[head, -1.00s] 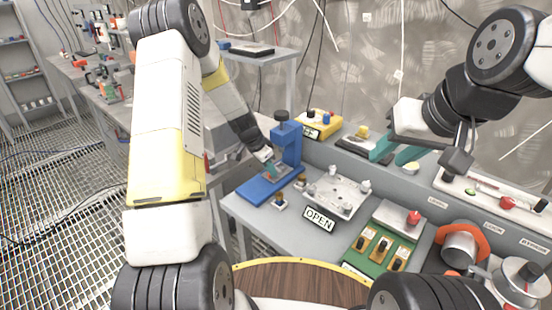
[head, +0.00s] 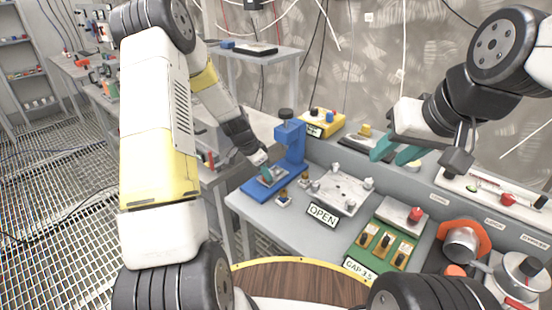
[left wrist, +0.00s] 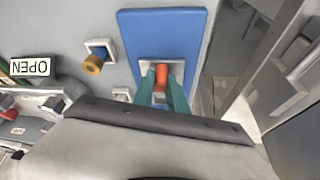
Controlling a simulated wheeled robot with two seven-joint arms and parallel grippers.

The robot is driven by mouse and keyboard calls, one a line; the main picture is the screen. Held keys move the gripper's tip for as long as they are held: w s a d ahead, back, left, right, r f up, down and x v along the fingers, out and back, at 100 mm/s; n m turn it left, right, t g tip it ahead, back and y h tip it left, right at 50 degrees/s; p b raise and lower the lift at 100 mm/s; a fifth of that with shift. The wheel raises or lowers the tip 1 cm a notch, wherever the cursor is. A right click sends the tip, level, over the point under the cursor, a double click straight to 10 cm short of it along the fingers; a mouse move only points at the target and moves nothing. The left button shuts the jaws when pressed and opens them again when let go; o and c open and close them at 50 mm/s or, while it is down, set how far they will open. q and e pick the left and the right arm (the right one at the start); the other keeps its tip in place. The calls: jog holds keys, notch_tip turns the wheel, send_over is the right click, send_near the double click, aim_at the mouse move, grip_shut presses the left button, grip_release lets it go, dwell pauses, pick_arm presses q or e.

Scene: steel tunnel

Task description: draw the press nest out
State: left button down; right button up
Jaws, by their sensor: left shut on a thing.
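The blue press (head: 290,148) stands on the bench with its blue base (head: 256,192) running toward the front left. The nest, a small light grey plate (head: 278,176), sits on that base, in front of the press column. In the left wrist view the nest (left wrist: 177,66) carries an orange-red knob (left wrist: 161,75). My left gripper (left wrist: 161,88) has its teal fingers on both sides of the knob, shut on it; it also shows in the head view (head: 267,174). The fingers hide part of the nest. My right gripper (head: 396,152) is open and empty above the bench's back.
An OPEN sign (head: 323,215) and a grey plate with pegs (head: 340,190) stand right of the press. A green board (head: 388,240) lies farther right. A yellow button box (head: 322,122) is behind. The floor left of the bench is clear.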

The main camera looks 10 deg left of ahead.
pick_arm(q)
jog(key=s+a, duration=0.1)
jog(key=s, duration=0.1)
jog(key=s+a, duration=0.2)
jog(key=shift+s+a, duration=0.1)
jog(key=shift+s, duration=0.25)
jog(key=c, duration=1.3)
grip_release()
jog(key=shift+c, duration=0.2)
jog(key=v, duration=0.7)
jog(key=shift+r, duration=0.35)
jog(key=shift+s+a, duration=0.1)
